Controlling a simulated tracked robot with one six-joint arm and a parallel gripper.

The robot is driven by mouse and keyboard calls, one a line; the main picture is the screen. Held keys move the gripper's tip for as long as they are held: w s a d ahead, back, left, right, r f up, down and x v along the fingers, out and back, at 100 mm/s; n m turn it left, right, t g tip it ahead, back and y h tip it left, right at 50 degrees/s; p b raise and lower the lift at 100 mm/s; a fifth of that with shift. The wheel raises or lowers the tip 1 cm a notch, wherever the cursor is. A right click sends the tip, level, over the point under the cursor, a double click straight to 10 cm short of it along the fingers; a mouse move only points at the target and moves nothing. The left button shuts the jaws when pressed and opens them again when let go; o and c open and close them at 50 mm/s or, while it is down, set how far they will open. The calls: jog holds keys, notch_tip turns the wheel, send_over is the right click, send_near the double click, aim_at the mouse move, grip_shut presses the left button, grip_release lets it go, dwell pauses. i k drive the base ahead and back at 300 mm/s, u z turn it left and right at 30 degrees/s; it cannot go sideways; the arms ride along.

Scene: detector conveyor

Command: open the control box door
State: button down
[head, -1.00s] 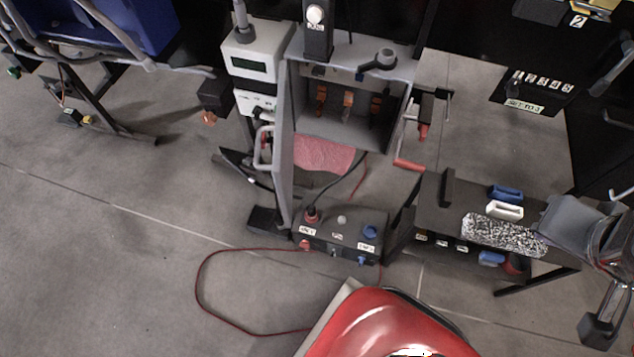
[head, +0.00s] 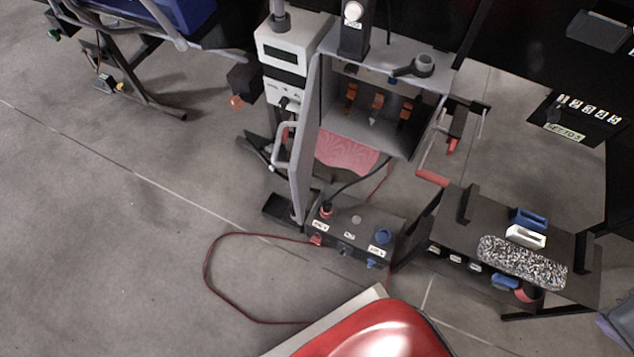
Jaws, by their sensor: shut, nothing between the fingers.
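The grey control box (head: 416,70) stands at upper centre in the head view. Its front is open, and several orange-and-grey parts (head: 377,104) show inside. Its door (head: 303,140) is a tall grey panel at the left side of the opening, swung outward and seen nearly edge-on. A light handle (head: 279,150) sits on the door's left face. The door stands clear of the opening. My gripper is not in view; only a small grey piece, perhaps of my arm, shows at the lower right edge. Nothing of mine touches the door.
A dark box with knobs (head: 352,236) and a cable sits below the control box. A dark table (head: 465,215) with blue and white blocks and a speckled piece (head: 522,262) is to the right. A red cable (head: 206,275) loops over open floor at left.

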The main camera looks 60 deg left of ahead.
aim_at(300, 168)
jog(key=z, duration=0.05)
jog(key=k, duration=1.7)
jog(key=u, duration=1.7)
jog(key=i, duration=0.95)
